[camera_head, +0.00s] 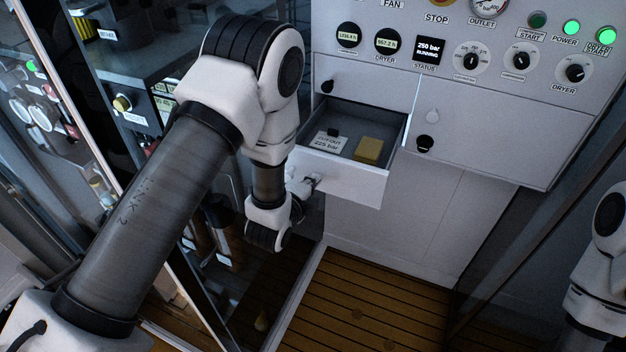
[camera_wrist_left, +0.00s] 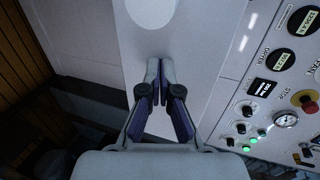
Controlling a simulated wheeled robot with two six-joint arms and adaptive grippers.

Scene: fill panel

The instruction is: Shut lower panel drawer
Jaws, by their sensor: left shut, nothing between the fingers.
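The lower panel drawer (camera_head: 362,182) is a white-fronted drawer pulled out of the white panel, with its grey inside showing. A yellow block (camera_head: 368,150) and a card reading 225 bar (camera_head: 328,142) lie in it. My left gripper (camera_head: 313,181) is at the left part of the drawer's front face. In the left wrist view, its fingers (camera_wrist_left: 160,68) are closed together with nothing between them, in front of a white surface (camera_wrist_left: 128,35). I cannot tell whether the tips touch the drawer. My right gripper is out of view; only part of that arm shows at the right edge.
The white panel (camera_head: 475,135) has gauges, knobs and lit green buttons above the drawer. A black knob (camera_head: 425,144) sits on the closed front to the right. Dark cabinets with bottles stand at left. The slatted wooden floor (camera_head: 360,305) below is clear.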

